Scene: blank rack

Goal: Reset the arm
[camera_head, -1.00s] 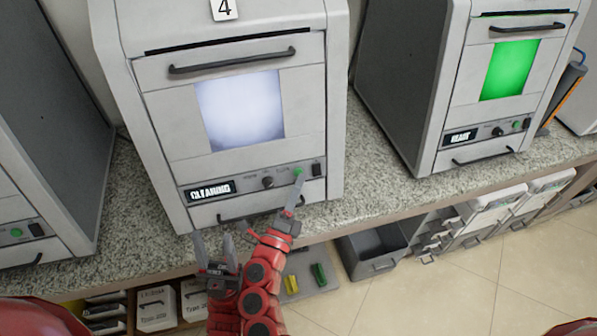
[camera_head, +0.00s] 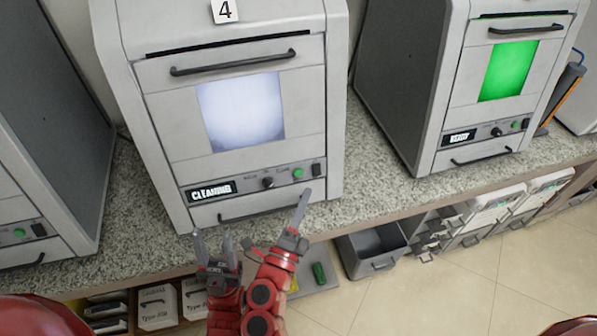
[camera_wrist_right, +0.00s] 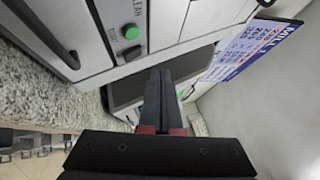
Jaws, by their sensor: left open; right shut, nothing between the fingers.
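My right gripper (camera_head: 303,207) is shut with nothing between its fingers. It stands in front of the lower right part of the machine marked 4 (camera_head: 165,122), apart from its green button (camera_head: 298,173). The right wrist view shows the shut fingers (camera_wrist_right: 160,78) and the green button (camera_wrist_right: 131,33) up and to the left of them. My left gripper (camera_head: 212,243) is open and empty, in front of the counter edge, left of the right gripper. The machine's display reads CLEANING (camera_head: 211,190) and its window (camera_head: 242,110) glows white.
A second machine (camera_head: 450,80) with a green window stands on the granite counter (camera_head: 375,165) at the right. A third machine (camera_head: 45,140) is at the left edge. Below the counter are a grey bin (camera_head: 368,243), labelled boxes (camera_head: 158,308) and a tray with a green item (camera_head: 319,273).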

